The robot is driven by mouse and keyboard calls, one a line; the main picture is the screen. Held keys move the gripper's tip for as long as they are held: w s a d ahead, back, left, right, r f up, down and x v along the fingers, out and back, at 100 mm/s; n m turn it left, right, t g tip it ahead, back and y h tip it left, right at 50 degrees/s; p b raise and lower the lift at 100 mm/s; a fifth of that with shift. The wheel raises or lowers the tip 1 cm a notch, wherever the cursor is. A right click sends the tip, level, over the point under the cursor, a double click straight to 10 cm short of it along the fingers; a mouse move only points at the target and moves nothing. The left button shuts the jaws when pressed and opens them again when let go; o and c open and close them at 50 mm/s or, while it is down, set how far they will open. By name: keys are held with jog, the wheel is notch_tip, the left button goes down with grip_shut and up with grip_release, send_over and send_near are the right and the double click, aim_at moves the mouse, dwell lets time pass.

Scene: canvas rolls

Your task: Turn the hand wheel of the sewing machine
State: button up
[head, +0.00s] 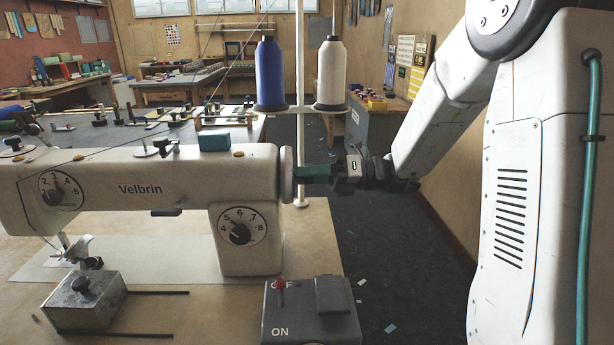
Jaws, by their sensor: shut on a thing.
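The white sewing machine (140,190), marked "Velbrin", stands on a light wooden table at the left. Its hand wheel (286,175) is a pale disc seen nearly edge-on at the right end of the machine. My gripper (301,173) comes in from the right, level with the wheel. Its green fingers are shut on the hand wheel at its outer side. The exact contact of the fingertips is too small to see clearly.
A grey switch box (310,315) with a red lever sits at the table's front. A metal block (85,300) with a black knob lies at the left. Blue (270,75) and white (331,75) thread cones stand on a post behind the wheel.

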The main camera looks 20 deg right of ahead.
jog(key=m, duration=0.4)
jog(key=shift+d+r+m, duration=0.1)
jog(key=shift+m, duration=0.3)
dwell(0.4)
jog(key=o, duration=1)
jog(key=shift+c, duration=0.2)
jog(key=v, duration=0.7)
jog(key=shift+d, duration=0.35)
jog(key=shift+s, duration=0.1)
